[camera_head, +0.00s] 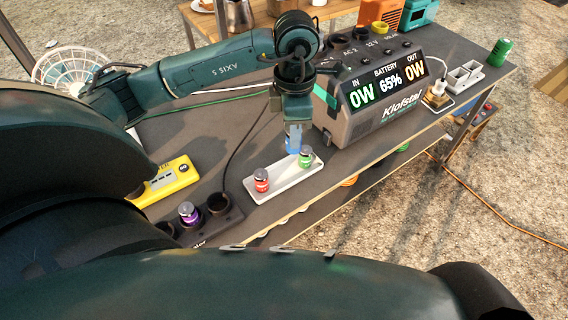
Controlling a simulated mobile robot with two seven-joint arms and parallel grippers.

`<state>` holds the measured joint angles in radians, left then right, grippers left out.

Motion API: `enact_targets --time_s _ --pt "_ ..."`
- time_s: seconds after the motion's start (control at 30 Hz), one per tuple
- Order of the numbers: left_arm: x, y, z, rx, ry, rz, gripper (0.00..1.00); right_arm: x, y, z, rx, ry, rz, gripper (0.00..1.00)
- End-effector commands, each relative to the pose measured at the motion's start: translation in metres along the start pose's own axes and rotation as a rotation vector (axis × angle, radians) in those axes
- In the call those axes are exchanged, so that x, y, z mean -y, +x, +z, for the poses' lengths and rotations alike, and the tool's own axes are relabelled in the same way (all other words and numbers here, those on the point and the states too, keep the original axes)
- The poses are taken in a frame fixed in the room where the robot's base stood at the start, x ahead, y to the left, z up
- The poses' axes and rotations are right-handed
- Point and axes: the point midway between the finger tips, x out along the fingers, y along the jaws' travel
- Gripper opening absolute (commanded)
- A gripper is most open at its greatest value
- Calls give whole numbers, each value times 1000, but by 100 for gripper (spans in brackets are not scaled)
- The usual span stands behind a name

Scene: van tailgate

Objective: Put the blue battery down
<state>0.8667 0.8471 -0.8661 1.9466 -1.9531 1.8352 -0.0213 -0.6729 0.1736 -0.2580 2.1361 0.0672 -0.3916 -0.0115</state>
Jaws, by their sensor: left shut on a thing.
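My left gripper (293,124) points down and is shut on the blue battery (293,139), whose lower part shows below the fingers. The blue battery is upright at the back edge of the white tray (286,184), just left of the green battery. I cannot tell whether its bottom touches the tray. In the tray, a red battery (261,180) stands at the left and a green battery (305,157) stands at the right back. My right gripper is not in view.
A power station (376,98) with a lit display stands right behind the tray. A black charger (222,218) holding a purple battery (189,214) is front left, near a yellow tester (172,182). A green spool (499,52) stands far right. The table's front edge lies close to the tray.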

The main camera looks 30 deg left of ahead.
Motion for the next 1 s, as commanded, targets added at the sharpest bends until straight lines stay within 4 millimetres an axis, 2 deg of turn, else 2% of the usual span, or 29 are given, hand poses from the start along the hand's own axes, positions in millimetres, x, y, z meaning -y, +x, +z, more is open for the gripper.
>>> enact_targets --time_s 0.1,0.2,0.4,0.57,0.8,1.0 --pt "-8 11 -5 -3 -356 -3 0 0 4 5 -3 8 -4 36" --pt "-13 16 -10 -7 -623 -3 0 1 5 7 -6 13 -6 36" --pt "-21 22 -16 -13 -983 -1 0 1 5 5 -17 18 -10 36" --pt "-22 30 -18 -17 -1091 -1 0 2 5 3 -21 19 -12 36" --pt "-22 73 -19 -18 -1100 -1 0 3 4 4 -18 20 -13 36" --pt "-22 90 -19 -16 -1098 0 0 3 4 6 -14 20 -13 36"
